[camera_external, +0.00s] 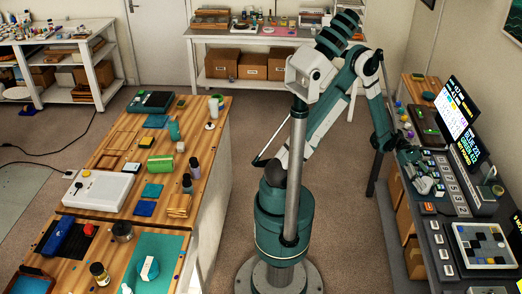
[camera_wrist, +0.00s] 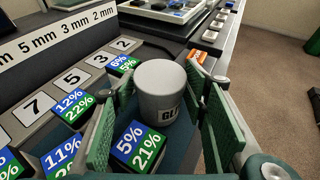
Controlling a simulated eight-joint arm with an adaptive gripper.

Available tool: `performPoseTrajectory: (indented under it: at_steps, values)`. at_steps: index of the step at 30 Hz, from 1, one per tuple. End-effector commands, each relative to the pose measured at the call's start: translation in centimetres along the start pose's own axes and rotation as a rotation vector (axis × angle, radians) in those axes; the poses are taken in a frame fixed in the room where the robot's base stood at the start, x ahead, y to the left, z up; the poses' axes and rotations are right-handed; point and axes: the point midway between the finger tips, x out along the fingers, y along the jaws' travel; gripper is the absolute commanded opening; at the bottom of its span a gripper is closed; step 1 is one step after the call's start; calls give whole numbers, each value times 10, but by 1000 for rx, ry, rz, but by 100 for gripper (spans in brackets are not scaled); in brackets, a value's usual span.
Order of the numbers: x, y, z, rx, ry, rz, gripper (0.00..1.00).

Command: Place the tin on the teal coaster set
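Contact between the pads and the tin cannot be made out. In the external view my gripper (camera_external: 422,180) is low over the dark console at the right, and the tin is too small to tell there. A small teal square stack (camera_external: 152,191) lies on the wooden table at the left; it may be the coaster set.
Blue-and-green percentage blocks (camera_wrist: 138,147) and numbered keys (camera_wrist: 72,78) crowd the console around the tin. On the wooden table stand a white device (camera_external: 98,191), a green roll (camera_external: 160,164), bottles and a large teal mat (camera_external: 178,246).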

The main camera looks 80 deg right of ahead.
Motion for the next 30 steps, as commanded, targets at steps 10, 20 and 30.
performPoseTrajectory:
  at_steps: [10,20,30]
  values:
    - [-3,0,4,0,0,0,44]
    - [-42,1,4,-1,0,2,44]
    - [-94,0,4,-1,0,2,44]
